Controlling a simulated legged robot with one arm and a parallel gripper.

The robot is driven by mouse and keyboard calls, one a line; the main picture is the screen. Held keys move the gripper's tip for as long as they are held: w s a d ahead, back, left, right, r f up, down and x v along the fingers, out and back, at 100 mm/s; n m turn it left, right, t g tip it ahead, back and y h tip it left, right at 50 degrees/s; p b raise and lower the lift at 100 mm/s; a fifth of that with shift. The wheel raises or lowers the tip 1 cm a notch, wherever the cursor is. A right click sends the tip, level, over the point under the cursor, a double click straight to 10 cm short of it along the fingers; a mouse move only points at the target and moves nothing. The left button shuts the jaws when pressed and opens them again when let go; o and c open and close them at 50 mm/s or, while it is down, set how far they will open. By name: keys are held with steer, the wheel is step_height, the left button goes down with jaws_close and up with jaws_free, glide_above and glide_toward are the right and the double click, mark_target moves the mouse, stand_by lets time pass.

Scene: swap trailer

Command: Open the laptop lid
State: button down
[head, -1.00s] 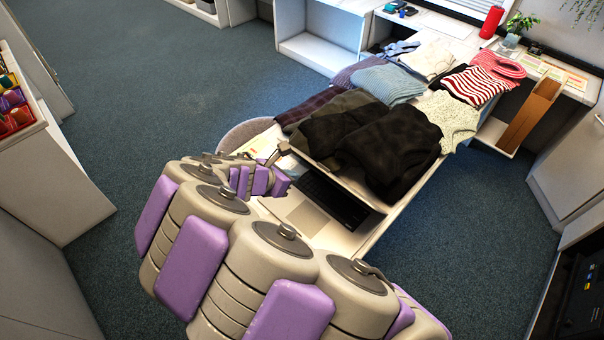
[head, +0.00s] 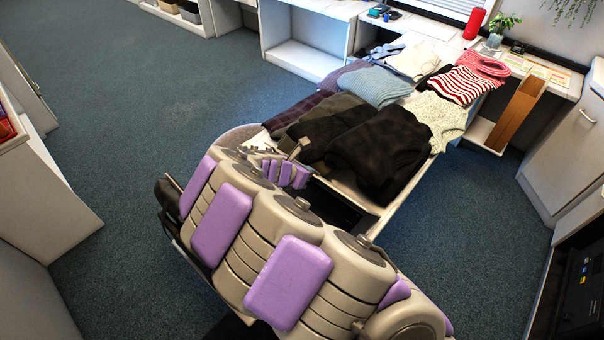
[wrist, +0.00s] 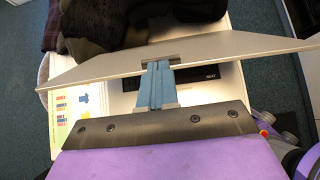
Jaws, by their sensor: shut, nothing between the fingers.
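The laptop stands partly open on the white table. Its silver lid (wrist: 215,55) slants across the wrist view, with a strip of dark keyboard (wrist: 203,77) visible beneath it. In the head view the dark inside of the laptop (head: 335,207) shows between my arm and the clothes, and my arm hides most of the base. My gripper (wrist: 158,68) has its blue fingers together and empty, with the tips at the lid's near edge. Whether they touch the lid I cannot tell. In the head view my gripper (head: 298,150) is small beside the lid.
Folded dark clothes (head: 380,150) lie right behind the lid. More clothes, including a striped red and white one (head: 460,85), cover the far table. A printed sheet (wrist: 78,112) lies left of the laptop. Carpet (head: 170,90) is clear on the left.

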steer(key=shift+d, duration=0.25)
steer(key=shift+r+p, duration=0.15)
steer(key=shift+p, duration=0.15)
steer(key=w+d+r+g+y+p, duration=0.1)
steer(key=w+d+r+p, duration=0.1)
steer(key=w+d+p, duration=0.5)
steer(key=w+d+r+g+y+p, duration=0.1)
steer(key=w+d+r+p, duration=0.1)
steer(key=w+d+p, duration=0.5)
steer(key=shift+w+d+r+g+p, duration=0.3)
steer(key=shift+w+p, duration=2.1)
steer(key=shift+p, duration=2.9)
steer(key=shift+w+d+f, duration=0.1)
steer(key=shift+w, duration=0.05)
